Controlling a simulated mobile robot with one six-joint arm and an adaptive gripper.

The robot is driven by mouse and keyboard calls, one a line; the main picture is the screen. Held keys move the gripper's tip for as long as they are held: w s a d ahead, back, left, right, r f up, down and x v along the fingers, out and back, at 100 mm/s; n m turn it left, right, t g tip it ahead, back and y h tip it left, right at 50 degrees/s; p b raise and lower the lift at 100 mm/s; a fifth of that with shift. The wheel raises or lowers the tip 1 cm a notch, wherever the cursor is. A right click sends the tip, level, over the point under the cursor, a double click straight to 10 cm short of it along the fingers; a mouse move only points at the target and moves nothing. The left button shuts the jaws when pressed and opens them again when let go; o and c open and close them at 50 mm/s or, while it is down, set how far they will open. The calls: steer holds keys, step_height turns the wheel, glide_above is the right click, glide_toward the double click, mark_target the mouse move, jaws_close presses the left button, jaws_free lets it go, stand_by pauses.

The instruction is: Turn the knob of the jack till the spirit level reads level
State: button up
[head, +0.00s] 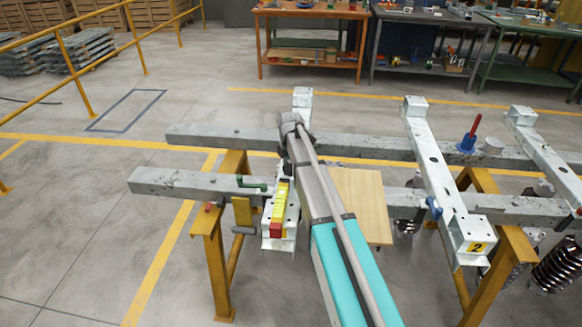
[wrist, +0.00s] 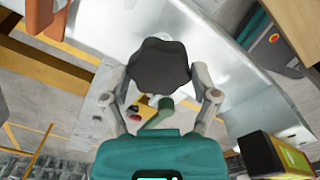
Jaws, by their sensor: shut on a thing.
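My gripper (wrist: 158,76) has one finger on each side of a dark, lobed knob (wrist: 160,62) in the wrist view and is shut on it. In the head view my own arm hides the knob and most of the jack. A yellow spirit level (head: 280,207) with a red end lies on the pale steel cross-piece (head: 291,222), just left of my arm. A yellow and dark block, seemingly the level, shows at the lower right of the wrist view (wrist: 270,152). Its bubble is too small to read.
Two long grey beams (head: 160,182) rest on yellow trestles (head: 207,250). A green handle (head: 252,184) stands left of the level. A wooden board (head: 362,200) lies right of my arm. A second cross-piece marked 2 (head: 440,185) is farther right.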

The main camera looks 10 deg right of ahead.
steer(key=m, duration=0.5)
steer(key=shift+s, duration=0.15)
steer(key=m, duration=2)
steer(key=shift+m, duration=0.4)
steer(key=m, duration=1.4)
steer(key=shift+m, duration=0.3)
